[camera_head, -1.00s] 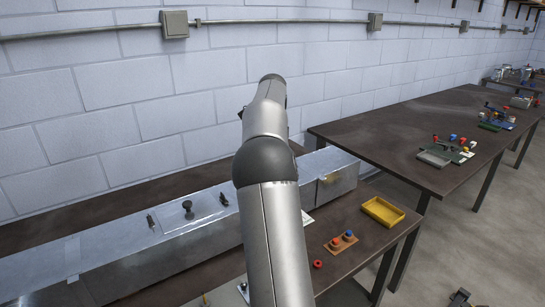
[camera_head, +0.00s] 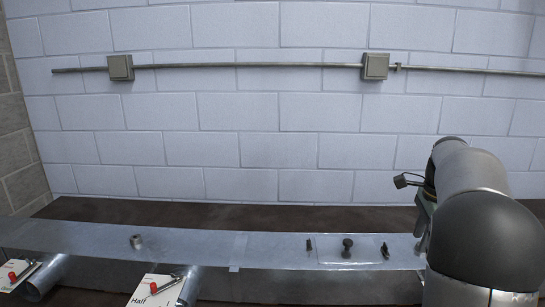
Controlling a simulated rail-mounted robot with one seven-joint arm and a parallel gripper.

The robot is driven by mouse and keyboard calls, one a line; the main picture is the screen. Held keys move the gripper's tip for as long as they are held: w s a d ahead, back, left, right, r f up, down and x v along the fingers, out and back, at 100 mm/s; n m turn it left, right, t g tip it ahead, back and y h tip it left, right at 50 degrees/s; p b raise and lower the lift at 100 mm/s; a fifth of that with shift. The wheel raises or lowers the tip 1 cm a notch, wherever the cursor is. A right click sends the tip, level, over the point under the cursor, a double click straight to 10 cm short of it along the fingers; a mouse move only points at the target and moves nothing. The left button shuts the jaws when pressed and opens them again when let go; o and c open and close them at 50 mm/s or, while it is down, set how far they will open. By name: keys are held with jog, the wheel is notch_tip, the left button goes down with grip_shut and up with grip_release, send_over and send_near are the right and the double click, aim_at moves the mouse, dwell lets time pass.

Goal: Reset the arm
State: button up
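My arm fills the right edge of the head view, with its grey end link and dark joint in front of the bench. Part of my gripper (camera_head: 424,222) shows past the arm's left side, above the right part of the metal duct (camera_head: 190,247). Its fingers are mostly hidden by the arm, so I cannot tell whether it is open or shut or holds anything. A small dark piece on a cable (camera_head: 401,181) sticks out to the left of the wrist.
The duct runs along the bench by the block wall. On it are a dark knob (camera_head: 347,247) on a flat panel and a small metal collar (camera_head: 135,242). Two round branches (camera_head: 193,284) carry white cards with red-tipped pieces. A conduit (camera_head: 240,65) crosses the wall.

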jog(key=s+a+f+n, duration=0.2)
jog(key=s+a+n, duration=0.5)
jog(key=a, duration=0.5)
jog(key=s+a+f+n, duration=0.5)
jog(key=s+a+n, duration=0.1)
jog(key=s+n, duration=0.1)
jog(key=s+a+f+n, duration=0.5)
jog(key=s+a+n, duration=0.2)
jog(key=s, duration=0.3)
jog(key=shift+s+a+h, duration=0.15)
jog(key=shift+s+h, duration=0.05)
jog(key=shift+h, duration=0.1)
jog(key=shift+r, duration=0.1)
